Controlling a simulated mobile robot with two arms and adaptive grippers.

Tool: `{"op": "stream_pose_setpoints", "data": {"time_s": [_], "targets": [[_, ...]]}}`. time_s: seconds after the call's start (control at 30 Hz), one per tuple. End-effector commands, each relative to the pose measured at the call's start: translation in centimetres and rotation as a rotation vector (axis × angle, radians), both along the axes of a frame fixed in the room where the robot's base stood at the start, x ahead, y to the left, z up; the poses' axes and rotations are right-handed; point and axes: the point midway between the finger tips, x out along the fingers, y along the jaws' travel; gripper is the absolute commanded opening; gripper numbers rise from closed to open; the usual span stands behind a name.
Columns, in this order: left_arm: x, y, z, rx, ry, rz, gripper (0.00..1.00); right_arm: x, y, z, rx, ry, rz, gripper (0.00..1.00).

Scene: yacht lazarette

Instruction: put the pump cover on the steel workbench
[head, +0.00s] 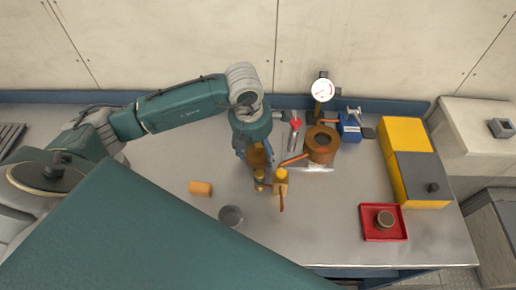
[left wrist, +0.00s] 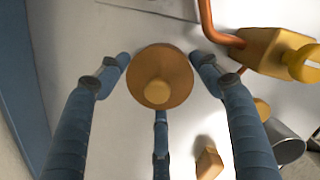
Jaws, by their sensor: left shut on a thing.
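My left gripper (head: 255,157) is over the middle of the steel workbench (head: 330,215). Its blue fingers are shut around a bronze round piece with a raised centre knob, which I take as the pump cover (head: 257,158). In the left wrist view the pump cover (left wrist: 160,77) sits between the fingertips (left wrist: 160,75), knob facing the camera. In the head view the fingers partly hide it. I cannot tell whether its underside touches the bench. My right gripper is not in view.
A brass valve (head: 281,180) with a copper pipe stands close right of the gripper. An orange-brown block (head: 200,188) and grey cup (head: 230,215) lie nearby.

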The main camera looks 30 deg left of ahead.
Motion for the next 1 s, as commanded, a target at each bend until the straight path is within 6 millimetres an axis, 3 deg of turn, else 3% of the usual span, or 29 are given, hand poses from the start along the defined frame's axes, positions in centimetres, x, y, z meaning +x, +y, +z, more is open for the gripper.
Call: {"op": "stream_pose_setpoints", "data": {"time_s": [0.17, 0.2, 0.3, 0.7, 1.0], "targets": [[0.0, 0.0, -0.4, 0.0, -0.001, 0.0, 0.3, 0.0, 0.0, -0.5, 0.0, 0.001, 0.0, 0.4], [0.0, 0.0, -0.3, 0.0, 0.0, 0.0, 0.68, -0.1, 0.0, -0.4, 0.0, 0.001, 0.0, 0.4], [0.0, 0.0, -0.2, 0.0, 0.001, 0.0, 0.83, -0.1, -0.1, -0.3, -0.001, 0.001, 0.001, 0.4], [0.0, 0.0, 0.5, 0.0, -0.002, 0.0, 0.83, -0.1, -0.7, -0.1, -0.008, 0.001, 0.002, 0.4], [-0.7, 0.4, 6.3, 0.001, -0.007, -0.001, 0.83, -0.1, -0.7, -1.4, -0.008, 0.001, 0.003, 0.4]]}}
